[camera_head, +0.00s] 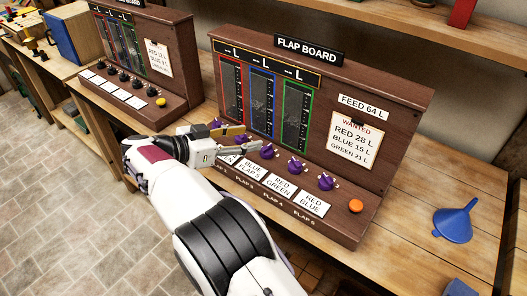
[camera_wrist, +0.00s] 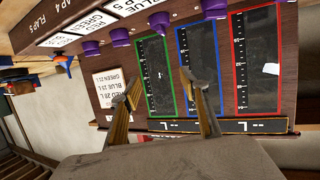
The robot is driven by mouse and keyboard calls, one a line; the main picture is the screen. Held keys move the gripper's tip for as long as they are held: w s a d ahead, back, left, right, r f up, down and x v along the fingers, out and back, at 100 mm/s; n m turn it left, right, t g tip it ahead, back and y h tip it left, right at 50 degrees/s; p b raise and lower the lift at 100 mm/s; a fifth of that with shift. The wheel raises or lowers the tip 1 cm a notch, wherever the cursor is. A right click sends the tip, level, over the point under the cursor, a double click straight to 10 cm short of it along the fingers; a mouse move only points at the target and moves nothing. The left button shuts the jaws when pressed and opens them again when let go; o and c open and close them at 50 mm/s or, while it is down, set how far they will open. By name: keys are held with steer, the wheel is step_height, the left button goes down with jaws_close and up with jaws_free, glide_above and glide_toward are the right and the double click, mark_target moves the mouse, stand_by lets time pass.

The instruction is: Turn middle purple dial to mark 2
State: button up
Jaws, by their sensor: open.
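The flap board (camera_head: 385,95) is a brown cabinet with a row of purple dials along its lower front. In the wrist view my gripper (camera_wrist: 160,84) shows two spread fingers before the gauge panel.
An orange button (camera_head: 356,206) is at the board's lower right. A note (camera_head: 355,140) lists red, blue and green amounts. A second board (camera_head: 155,40) stands to the left. A blue funnel (camera_head: 455,222) lies on the wooden bench at right, with bare bench around it.

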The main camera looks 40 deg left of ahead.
steer(key=w+d+n+y, duration=0.1)
steer(key=n+y, duration=0.3)
steer(key=y, duration=0.1)
glide_toward(263, 152)
steer(key=x, duration=0.2)
steer(key=shift+w+d, duration=0.3)
steer(key=shift+w, duration=0.1)
steer(key=shift+a+f, duration=0.2)
steer(key=shift+a, duration=0.1)
steer(key=shift+x, duration=3.85)
steer(key=c, duration=1.1)
